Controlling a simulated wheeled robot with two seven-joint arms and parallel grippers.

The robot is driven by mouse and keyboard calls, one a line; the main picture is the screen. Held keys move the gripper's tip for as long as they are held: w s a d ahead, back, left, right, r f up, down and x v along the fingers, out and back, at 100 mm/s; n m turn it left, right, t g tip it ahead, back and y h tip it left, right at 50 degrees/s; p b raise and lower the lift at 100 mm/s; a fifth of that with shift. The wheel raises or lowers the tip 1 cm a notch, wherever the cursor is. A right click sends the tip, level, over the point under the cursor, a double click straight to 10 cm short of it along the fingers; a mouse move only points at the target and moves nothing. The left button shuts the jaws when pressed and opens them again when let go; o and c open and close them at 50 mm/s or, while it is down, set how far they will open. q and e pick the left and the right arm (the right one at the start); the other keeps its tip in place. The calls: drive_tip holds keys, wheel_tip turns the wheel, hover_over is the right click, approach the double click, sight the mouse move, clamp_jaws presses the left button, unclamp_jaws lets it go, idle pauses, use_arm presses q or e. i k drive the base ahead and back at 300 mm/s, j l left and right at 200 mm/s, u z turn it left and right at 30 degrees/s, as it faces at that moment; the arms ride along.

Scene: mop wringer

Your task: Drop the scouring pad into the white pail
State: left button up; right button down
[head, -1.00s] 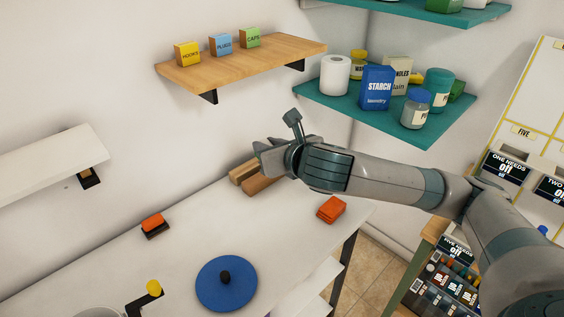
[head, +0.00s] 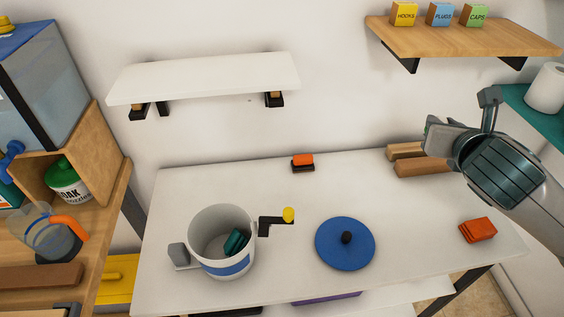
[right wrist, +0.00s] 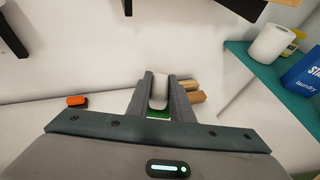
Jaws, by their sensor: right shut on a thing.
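The white pail (head: 207,263) with a blue band stands on the white table's left part; a dark teal thing (head: 236,242) lies inside it. My right gripper (head: 435,138) is up at the right, far from the pail, over or in front of the wooden blocks. In the right wrist view its fingers (right wrist: 159,98) are shut on a pale block (right wrist: 158,90) with a green lower face (right wrist: 158,113), which looks like the scouring pad. In the head view the gripper hides the pad. My left gripper is not in view.
A black crank with a yellow knob (head: 288,214) sticks out right of the pail. A blue lid (head: 345,255), an orange-and-black block (head: 302,162), a red-orange stack (head: 478,230) and wooden blocks (head: 420,168) lie on the table. A white shelf (head: 205,78) hangs above.

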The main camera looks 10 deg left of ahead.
sight(216, 258)
drive_tip(key=k+j+u, duration=0.1)
drive_tip(key=k+j, duration=0.15)
drive_tip(key=k+j+u, duration=0.1)
drive_tip(key=j, duration=0.35)
drive_tip(key=k+j+u, duration=0.1)
drive_tip(key=k+j, duration=0.2)
drive_tip(key=i+j+u, duration=0.2)
drive_tip(key=j, duration=0.8)
drive_tip(key=k+j, duration=0.05)
drive_tip(key=k, duration=0.05)
